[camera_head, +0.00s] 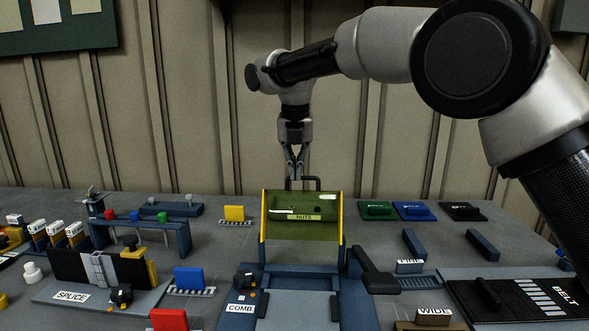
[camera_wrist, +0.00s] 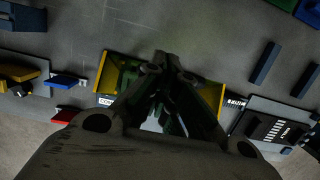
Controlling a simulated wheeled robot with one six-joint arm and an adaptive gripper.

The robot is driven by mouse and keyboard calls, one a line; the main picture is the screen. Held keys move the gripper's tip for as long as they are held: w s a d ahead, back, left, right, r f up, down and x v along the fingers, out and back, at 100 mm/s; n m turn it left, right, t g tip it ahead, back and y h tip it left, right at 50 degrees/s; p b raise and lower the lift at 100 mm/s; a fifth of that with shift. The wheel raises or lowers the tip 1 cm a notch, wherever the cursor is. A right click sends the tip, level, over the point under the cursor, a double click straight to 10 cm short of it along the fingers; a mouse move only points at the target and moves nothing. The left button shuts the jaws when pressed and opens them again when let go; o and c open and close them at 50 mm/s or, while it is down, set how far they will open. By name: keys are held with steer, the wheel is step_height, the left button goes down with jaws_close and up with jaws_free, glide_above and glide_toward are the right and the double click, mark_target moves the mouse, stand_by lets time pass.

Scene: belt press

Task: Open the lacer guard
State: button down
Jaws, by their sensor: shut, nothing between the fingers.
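The lacer guard (camera_head: 290,211) is a see-through green panel with yellow side edges and a yellow label. It stands tilted up over the blue lacer base (camera_head: 289,270) in the head view. A dark handle bar (camera_head: 313,182) shows behind its top edge. My gripper (camera_head: 295,178) points down just above and behind the guard's top edge, with its fingers together and empty. In the wrist view my gripper (camera_wrist: 165,55) hides the middle of the guard; the guard's yellow sides (camera_wrist: 208,98) show around it. Whether the fingertips touch the handle, I cannot tell.
A splice block (camera_head: 105,275) stands at the left, with small coloured blocks around it. A belt plate (camera_head: 520,300) lies at the right. Green, blue and black pads (camera_head: 415,211) lie at the back right. A ribbed wall rises behind the bench.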

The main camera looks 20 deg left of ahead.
steer(key=shift+w+a+f, duration=0.1)
steer(key=shift+w, duration=0.3)
stand_by(0.3)
step_height(320, 180, up, 12)
steer(key=s, duration=0.2)
steer(key=shift+d+f, duration=0.15)
steer(key=shift+d, duration=0.1)
steer(key=shift+s, duration=0.1)
